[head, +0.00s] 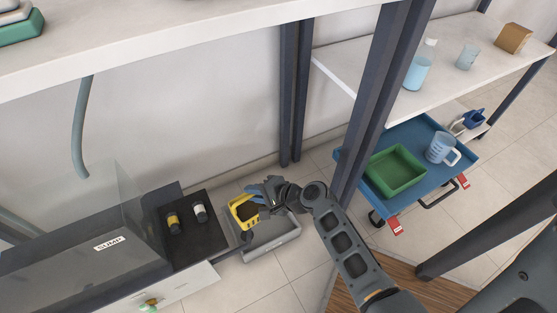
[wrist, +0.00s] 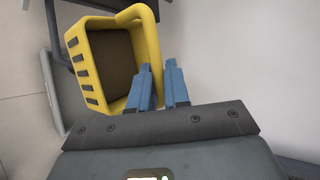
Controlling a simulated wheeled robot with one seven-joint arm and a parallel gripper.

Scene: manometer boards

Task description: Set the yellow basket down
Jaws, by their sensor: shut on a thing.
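The yellow basket (head: 241,212) hangs in my gripper (head: 268,192), above a grey tray in the head view. In the wrist view the basket (wrist: 88,75) has slotted sides, a dark inside and a curved yellow handle (wrist: 146,45). The blue fingers of my gripper (wrist: 161,88) are closed around the handle's lower part. The basket looks tilted in the wrist view. Whether it touches anything below cannot be told.
A grey tray (head: 283,238) lies on the tiled floor. A bench labelled SUMP (head: 110,243) is to its left, with two small bottles on a black top (head: 190,250). A dark shelf post (head: 372,110) and a blue cart (head: 424,133) with a green bin (head: 396,172) stand to the right.

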